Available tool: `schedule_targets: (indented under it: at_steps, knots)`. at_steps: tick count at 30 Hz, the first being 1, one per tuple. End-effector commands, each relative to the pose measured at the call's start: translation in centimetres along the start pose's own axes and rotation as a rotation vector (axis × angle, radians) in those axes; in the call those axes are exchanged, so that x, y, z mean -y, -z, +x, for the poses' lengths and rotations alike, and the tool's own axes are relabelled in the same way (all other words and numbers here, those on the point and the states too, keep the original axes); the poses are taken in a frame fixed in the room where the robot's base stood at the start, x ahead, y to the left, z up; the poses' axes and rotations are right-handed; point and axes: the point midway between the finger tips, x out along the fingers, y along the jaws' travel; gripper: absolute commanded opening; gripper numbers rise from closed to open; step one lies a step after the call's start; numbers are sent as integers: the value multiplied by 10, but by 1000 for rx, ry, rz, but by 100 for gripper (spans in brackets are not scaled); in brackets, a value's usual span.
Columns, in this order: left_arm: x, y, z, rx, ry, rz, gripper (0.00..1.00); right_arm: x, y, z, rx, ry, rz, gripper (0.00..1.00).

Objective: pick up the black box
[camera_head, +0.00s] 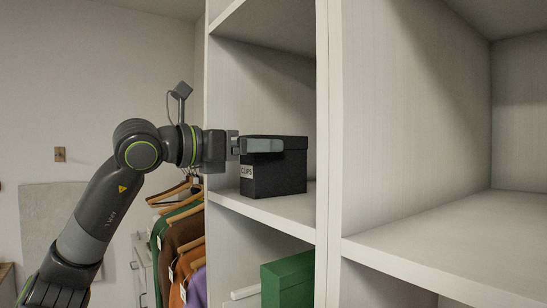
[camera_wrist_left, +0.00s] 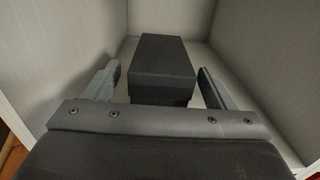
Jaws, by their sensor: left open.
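The black box (camera_head: 275,174) with a "CLIPS" label stands upright on the shelf of the left cubby column in the head view. My left gripper (camera_head: 262,146) is open and level with the upper part of the box, with a finger showing across its near side. In the left wrist view the black box (camera_wrist_left: 161,71) lies between the two spread fingers of my left gripper (camera_wrist_left: 157,88). A gap shows on each side, so the fingers appear apart from it. My right gripper is in neither view.
The white cubby shelf (camera_head: 262,213) has side walls close around the box. A green box (camera_head: 288,281) stands in the cubby below. The right cubby (camera_head: 450,230) is empty. Clothes on hangers (camera_head: 180,235) hang left of the shelving, below my left arm.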

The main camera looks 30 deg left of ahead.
Motion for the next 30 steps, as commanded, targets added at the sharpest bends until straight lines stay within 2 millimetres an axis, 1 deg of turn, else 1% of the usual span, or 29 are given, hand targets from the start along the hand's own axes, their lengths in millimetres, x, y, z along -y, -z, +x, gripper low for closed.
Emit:
schedule_targets:
  at_steps: [1,7,12,17,18,30]
  knots:
    - [1,-4,8,-2,4,-3,78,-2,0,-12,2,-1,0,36]
    - [1,-2,28,0,4,-3,78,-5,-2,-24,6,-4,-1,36]
    - [1,1,34,1,1,-1,78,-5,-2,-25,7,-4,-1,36]
    - [1,1,34,1,1,-1,78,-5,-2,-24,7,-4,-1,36]
    - [1,1,34,1,1,-1,77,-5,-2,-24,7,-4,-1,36]
    - [1,1,34,0,1,-1,25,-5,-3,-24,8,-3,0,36]
